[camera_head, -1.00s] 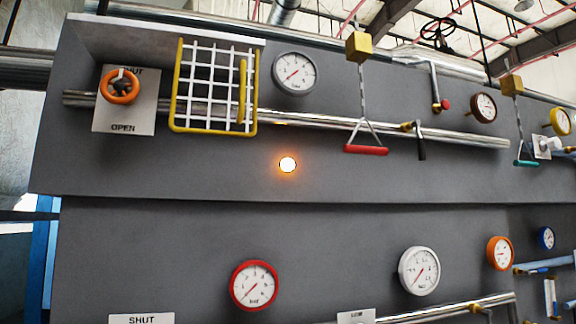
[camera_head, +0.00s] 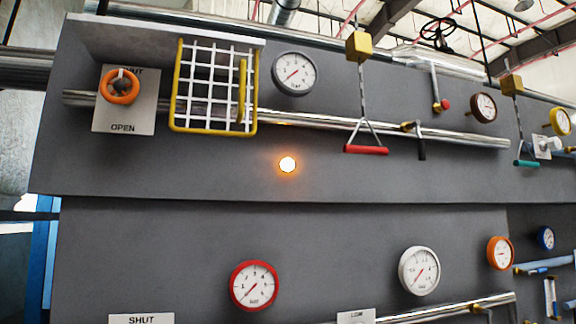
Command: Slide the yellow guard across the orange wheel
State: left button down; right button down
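The yellow guard (camera_head: 214,131) is a yellow-framed panel with a white wire grid at the upper left of the grey panel. A vertical yellow handle (camera_head: 241,90) stands near its right side. The orange wheel (camera_head: 119,86) is a small ring on a pale plate marked SHUT and OPEN, to the left of the guard. The guard is beside the wheel and does not cover it; a gap separates them. Neither of my grippers shows in the head view.
A horizontal steel pipe (camera_head: 380,127) runs behind the guard. A white gauge (camera_head: 295,73) is right of the guard. A lit orange lamp (camera_head: 287,165) sits below. A red pull handle (camera_head: 366,149) hangs further right. A red gauge (camera_head: 254,285) is lower down.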

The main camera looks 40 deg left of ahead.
aim_at(242, 67)
jog(key=u, duration=1.65)
jog(key=l, duration=0.1)
